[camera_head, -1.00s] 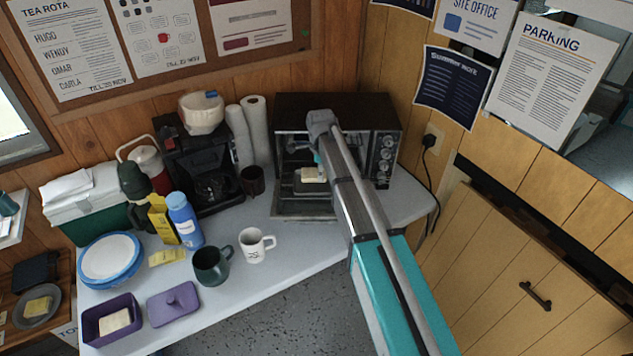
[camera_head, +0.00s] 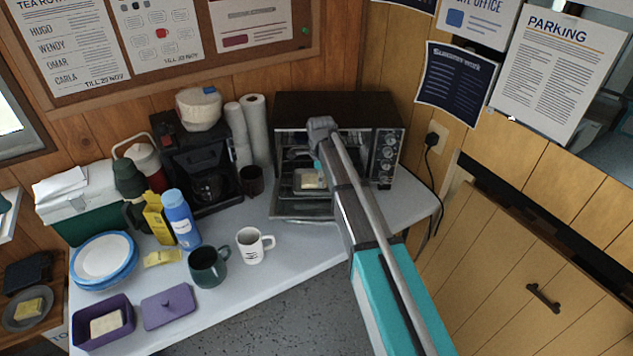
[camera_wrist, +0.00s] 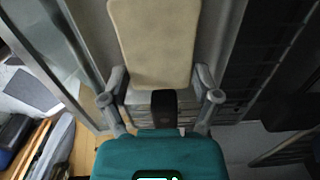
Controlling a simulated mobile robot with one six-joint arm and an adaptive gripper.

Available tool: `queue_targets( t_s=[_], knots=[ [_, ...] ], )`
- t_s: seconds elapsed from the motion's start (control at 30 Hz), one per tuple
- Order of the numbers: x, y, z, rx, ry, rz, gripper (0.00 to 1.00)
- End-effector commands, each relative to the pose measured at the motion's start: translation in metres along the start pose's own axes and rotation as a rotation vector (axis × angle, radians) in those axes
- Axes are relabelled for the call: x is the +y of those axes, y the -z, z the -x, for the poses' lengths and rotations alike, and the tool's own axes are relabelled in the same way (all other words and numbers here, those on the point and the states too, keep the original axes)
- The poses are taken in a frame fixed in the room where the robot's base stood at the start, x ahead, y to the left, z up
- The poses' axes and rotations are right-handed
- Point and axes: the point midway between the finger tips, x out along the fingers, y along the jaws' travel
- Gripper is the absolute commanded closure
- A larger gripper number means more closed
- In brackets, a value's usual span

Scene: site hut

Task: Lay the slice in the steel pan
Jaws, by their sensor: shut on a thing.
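The slice (camera_head: 311,181) is pale cream and shows inside the open toaster oven. It shows large in the wrist view (camera_wrist: 155,45), between the two fingers of my gripper (camera_wrist: 160,80). My gripper is shut on its near end. The grey steel pan (camera_head: 299,188) is in the oven, under and around the slice as seen from the head. I cannot tell whether slice and pan touch. My arm hides the right side of the pan and most of the gripper in the head view.
The toaster oven (camera_head: 350,101) has its door (camera_head: 290,211) folded down, and its walls are close around my gripper. A white mug (camera_head: 250,247), a dark green mug (camera_head: 207,268) and a coffee machine (camera_head: 173,150) stand to the left. The table front (camera_head: 290,252) is clear.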

Motion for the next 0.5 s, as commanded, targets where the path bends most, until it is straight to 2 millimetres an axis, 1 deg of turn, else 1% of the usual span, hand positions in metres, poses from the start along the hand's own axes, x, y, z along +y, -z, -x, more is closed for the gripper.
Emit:
queue_targets(
  t_s=[0.33, 0.47, 0.5],
  knots=[
    [-0.0001, 0.0003, -0.0008, 0.000, 0.000, 0.000, 0.60],
    [-0.0001, 0.0004, -0.0043, 0.000, 0.000, -0.001, 0.60],
    [-0.0001, 0.0004, -0.0043, 0.000, 0.000, -0.001, 0.18]
  ],
)
